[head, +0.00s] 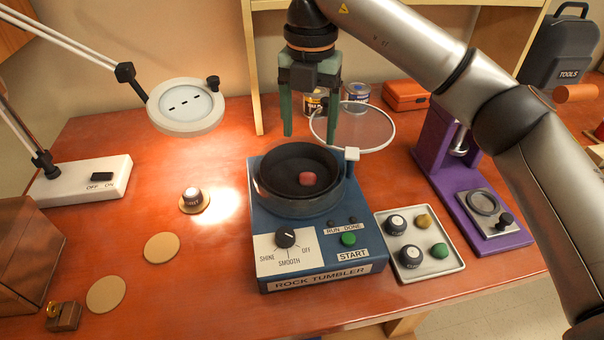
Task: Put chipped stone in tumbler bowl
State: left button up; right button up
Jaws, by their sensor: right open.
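The tumbler's clear round lid (378,129) stands raised behind the bowl on the right. My right gripper (312,132) points down above the back of the bowl, its two green fingers apart, with nothing between them. It does not touch the stone. My left gripper is not in view.
A tray (428,268) right of the tumbler holds black jars and yellow and green stones. A purple press (455,190) stands farther right. A magnifier lamp (185,107) hangs at left. Front-left table is partly clear.

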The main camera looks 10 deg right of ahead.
notch_tip(320, 180, up, 6)
jog(key=shift+f+p, duration=0.1)
jog(key=shift+p, duration=0.25)
